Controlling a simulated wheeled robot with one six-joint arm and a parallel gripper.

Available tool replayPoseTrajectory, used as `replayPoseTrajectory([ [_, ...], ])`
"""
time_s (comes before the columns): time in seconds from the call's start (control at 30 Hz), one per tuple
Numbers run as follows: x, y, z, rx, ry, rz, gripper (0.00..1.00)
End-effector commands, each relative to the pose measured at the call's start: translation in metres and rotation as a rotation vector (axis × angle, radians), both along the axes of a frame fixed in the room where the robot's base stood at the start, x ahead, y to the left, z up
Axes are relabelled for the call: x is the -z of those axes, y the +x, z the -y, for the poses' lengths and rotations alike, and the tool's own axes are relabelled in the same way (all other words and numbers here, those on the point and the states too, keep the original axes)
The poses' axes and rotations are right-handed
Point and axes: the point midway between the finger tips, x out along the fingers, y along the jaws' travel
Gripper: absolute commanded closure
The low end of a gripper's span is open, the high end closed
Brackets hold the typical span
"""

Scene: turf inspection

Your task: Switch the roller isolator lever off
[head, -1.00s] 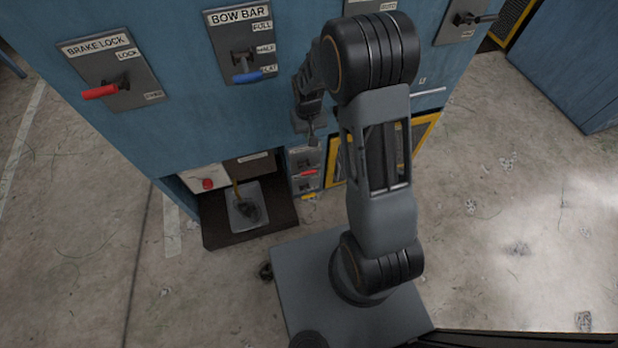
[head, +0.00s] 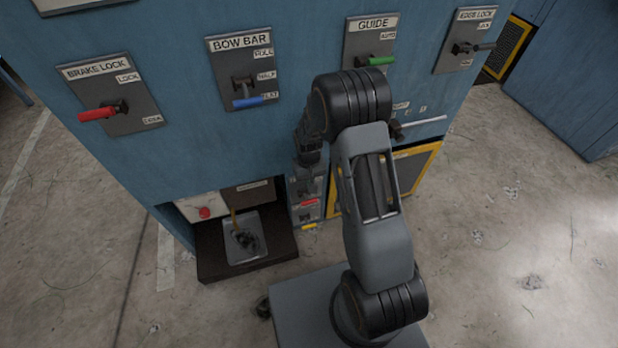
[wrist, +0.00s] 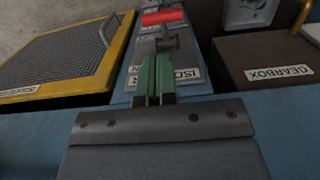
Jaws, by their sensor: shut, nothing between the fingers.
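A small isolator lever with a red handle (head: 310,203) is on a narrow grey plate (head: 307,186) low on the blue cabinet. In the wrist view the red handle (wrist: 163,17) stands just beyond my fingertips, on a dark pivot. Labels on the plates begin "ISO", but the rest is hidden by my fingers, so I cannot tell which isolator is which. My gripper (wrist: 155,80) has green fingers, shut and empty, apart from the handle. In the head view my gripper (head: 308,158) is in front of the cabinet above the lever, its tips hard to make out.
Below is a yellow handle (head: 309,227). A dark shelf with a metal tray (head: 245,238) sticks out left; a yellow-framed mesh panel (head: 418,165) is right. Above are the brake lock (head: 97,114), bow bar (head: 248,102) and guide (head: 380,61) levers. A gearbox label (wrist: 279,74) shows nearby.

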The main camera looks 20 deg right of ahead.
Motion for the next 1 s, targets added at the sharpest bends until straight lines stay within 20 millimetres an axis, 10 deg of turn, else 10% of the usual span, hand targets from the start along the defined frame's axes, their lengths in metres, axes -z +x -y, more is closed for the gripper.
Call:
replayPoseTrajectory([
  [0.43, 0.077, -0.005, 0.000, 0.000, 0.000, -0.002, 1.00],
  [1.0, 0.092, -0.006, 0.000, 0.000, 0.000, 0.000, 1.00],
])
